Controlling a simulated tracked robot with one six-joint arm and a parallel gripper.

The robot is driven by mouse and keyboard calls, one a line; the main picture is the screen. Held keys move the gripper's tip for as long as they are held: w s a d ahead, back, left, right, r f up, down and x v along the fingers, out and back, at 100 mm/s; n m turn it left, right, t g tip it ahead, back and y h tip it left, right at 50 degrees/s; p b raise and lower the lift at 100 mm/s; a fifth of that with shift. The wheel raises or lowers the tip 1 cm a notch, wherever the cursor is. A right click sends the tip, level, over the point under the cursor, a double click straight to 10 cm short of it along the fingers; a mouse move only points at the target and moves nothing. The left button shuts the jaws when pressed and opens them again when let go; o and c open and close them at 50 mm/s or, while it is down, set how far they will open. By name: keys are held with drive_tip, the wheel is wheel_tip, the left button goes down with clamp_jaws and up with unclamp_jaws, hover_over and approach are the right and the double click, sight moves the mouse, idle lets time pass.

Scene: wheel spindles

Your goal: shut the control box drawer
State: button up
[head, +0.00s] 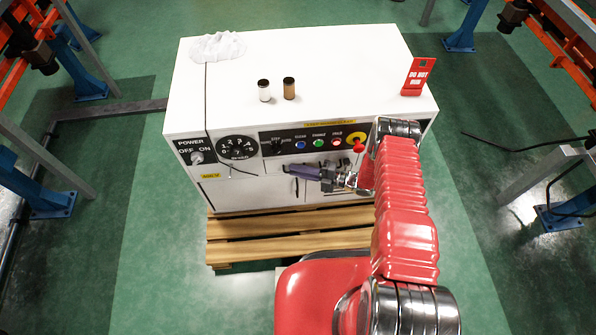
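The white control box (290,65) stands on a wooden pallet in the middle of the head view. Below its dark button panel (313,140) is a pale lower front (245,195) with thin seams, which may hold the drawer. I cannot tell how far any drawer stands out, as my arm and gripper cover part of the front. My gripper (318,174) is just in front of this lower front, pointing left. A purple piece (303,172) shows at its end; I cannot tell whether it is held or part of the gripper. Its fingers are too small to read.
Two small jars, one white-bodied (264,91) and one brown (289,89), a red sign (418,76) and a crumpled white cloth (218,46) sit on top of the box. The pallet (240,248) juts out below.

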drive_tip(key=o, duration=0.4)
drive_tip(key=shift+w+r, duration=0.1)
drive_tip(key=shift+c, duration=0.2)
drive_tip(key=v, duration=1.3)
drive_tip(key=shift+d, duration=0.35)
drive_tip(key=shift+s, duration=0.3)
